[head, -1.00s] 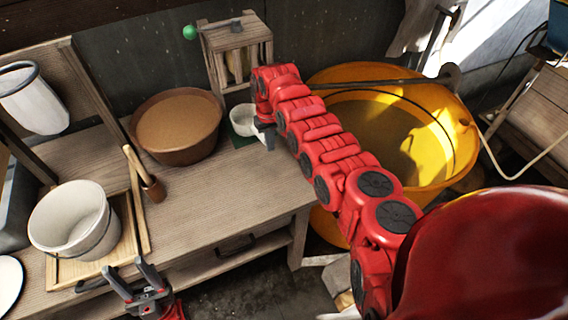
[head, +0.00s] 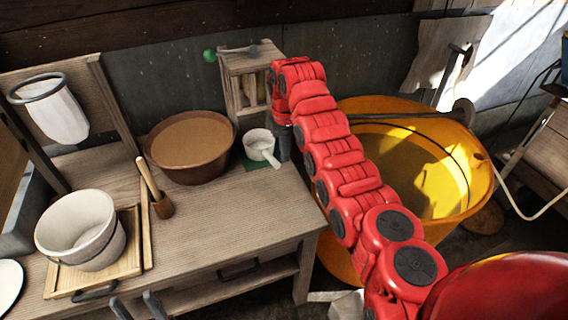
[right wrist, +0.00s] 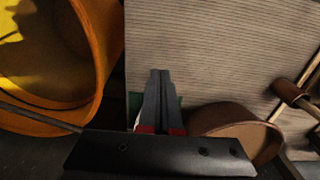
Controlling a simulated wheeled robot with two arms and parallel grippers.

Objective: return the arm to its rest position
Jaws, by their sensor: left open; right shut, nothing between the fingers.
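My right arm (head: 335,150) reaches over the bench's right end.
A brown bowl (head: 172,176) stands left of the ladle, a small wooden rack (head: 233,95) behind it. A large yellow tub (head: 470,190) stands right of the bench. The bench's front middle is clear.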

